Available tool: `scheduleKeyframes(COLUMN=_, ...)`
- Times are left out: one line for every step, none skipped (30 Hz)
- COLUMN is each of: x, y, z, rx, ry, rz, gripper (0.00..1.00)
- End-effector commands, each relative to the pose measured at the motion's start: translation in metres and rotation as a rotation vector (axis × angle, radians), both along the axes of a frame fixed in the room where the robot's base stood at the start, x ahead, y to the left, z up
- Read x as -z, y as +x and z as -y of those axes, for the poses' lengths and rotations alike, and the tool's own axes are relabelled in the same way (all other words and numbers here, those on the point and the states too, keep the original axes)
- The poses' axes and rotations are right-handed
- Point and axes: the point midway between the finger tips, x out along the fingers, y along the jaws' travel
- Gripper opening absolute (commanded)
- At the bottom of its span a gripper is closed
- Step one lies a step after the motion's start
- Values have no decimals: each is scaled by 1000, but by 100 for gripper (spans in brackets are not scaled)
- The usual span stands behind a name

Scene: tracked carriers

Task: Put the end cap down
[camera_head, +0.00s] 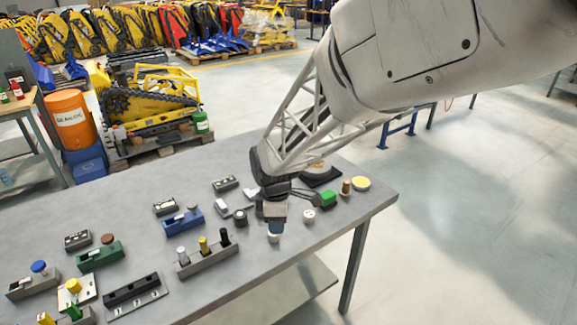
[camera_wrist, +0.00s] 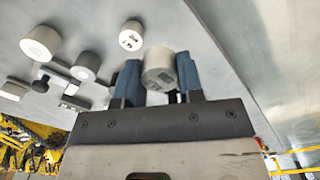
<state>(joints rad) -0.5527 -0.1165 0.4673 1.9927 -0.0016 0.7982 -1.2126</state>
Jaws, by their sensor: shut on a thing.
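My gripper (camera_wrist: 159,78) has two blue fingers shut on a short pale grey cylinder, which I take to be the end cap (camera_wrist: 160,68). Its flat end faces the camera in the wrist view and has a darker marking. In the head view my gripper (camera_head: 273,224) is over the table near its front edge, and the pale end cap (camera_head: 273,238) shows just below the fingers. Whether the cap touches the tabletop cannot be told.
A grey holder (camera_head: 208,259) with upright pegs stands left.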

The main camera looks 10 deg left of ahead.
Motion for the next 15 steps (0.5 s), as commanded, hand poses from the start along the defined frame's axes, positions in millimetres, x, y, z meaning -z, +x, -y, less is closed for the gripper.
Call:
scheduleKeyframes(x=0, y=0, z=0, rx=0, ry=0, rz=0, gripper=12)
scheduleKeyframes(x=0, y=0, z=0, rx=0, ry=0, rz=0, gripper=12)
scheduleKeyframes(x=0, y=1, z=-1, rx=0, ry=0, rz=0, gripper=12)
scheduleKeyframes(x=0, y=2, z=-1, rx=0, ry=0, rz=0, gripper=12)
scheduleKeyframes(x=0, y=3, z=-2, rx=0, ry=0, rz=0, gripper=12)
scheduleKeyframes(x=0, y=4, z=-3, rx=0, ry=0, rz=0, gripper=12)
scheduleKeyframes(x=1, y=6, z=-3, rx=0, ry=0, rz=0, gripper=12)
scheduleKeyframes(x=1, y=8, z=-5, rx=0, ry=0, rz=0, gripper=12)
scheduleKeyframes(x=2, y=11, z=-6, rx=0, ry=0, rz=0, gripper=12)
scheduleKeyframes(x=2, y=13, z=-8, rx=0, ry=0, rz=-1, gripper=12)
scheduleKeyframes(x=3, y=16, z=-9, rx=0, ry=0, rz=-1, gripper=12)
scheduleKeyframes(x=3, y=20, z=-12, rx=0, ry=0, rz=0, gripper=12)
scheduleKeyframes(x=3, y=23, z=-14, rx=0, ry=0, rz=0, gripper=12)
scheduleKeyframes(x=3, y=27, z=-16, rx=0, ry=0, rz=0, gripper=12)
scheduleKeyframes(x=4, y=31, z=-18, rx=0, ry=0, rz=0, gripper=12)
